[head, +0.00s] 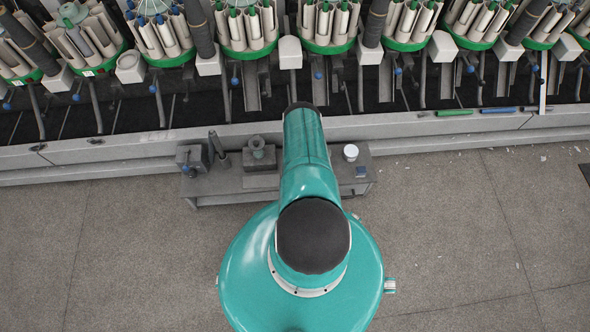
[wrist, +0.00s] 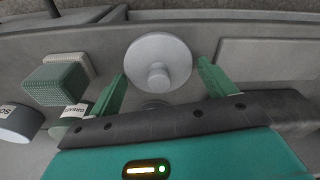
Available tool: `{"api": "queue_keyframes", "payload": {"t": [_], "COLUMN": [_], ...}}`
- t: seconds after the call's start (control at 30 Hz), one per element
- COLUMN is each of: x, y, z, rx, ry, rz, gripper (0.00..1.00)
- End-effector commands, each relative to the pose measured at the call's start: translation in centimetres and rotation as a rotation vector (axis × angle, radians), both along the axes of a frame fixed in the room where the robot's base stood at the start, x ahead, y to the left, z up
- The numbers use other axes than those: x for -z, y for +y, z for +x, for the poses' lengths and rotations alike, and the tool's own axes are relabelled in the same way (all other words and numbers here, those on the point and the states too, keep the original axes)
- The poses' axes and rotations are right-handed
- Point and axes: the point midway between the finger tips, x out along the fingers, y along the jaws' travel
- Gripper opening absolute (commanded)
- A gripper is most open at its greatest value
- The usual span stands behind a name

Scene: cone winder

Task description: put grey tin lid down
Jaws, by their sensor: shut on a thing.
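The grey tin lid (wrist: 158,52), a round disc with a small knob, shows in the wrist view. It sits between the two green fingers of my gripper (wrist: 161,68), which are shut on it at its left and right edges. A darker rounded shape partly shows below the lid, close to the gripper body; I cannot tell what it is. A grey surface lies beneath; the gap between it and the lid is hard to judge. In the head view my own arm hides the gripper and the lid.
A low grey bench (head: 230,187) stands before the winder (head: 330,60). It carries a dark block (head: 258,155) and a white-topped pot (head: 350,153). In the wrist view, a green ridged block (wrist: 55,84), a grease-labelled tin (wrist: 74,113) and another labelled container (wrist: 18,122) are at left.

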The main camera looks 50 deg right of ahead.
Motion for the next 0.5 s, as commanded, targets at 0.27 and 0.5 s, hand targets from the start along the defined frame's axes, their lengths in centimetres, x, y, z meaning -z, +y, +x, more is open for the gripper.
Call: {"api": "queue_keyframes", "payload": {"t": [0.27,0.5], "x": [0.21,0.22], "y": [-0.03,-0.05], "z": [-0.01,0.00], "rx": [0.000,0.000], "ry": [0.000,0.000], "rz": [0.000,0.000], "gripper": [0.61,1.00]}}
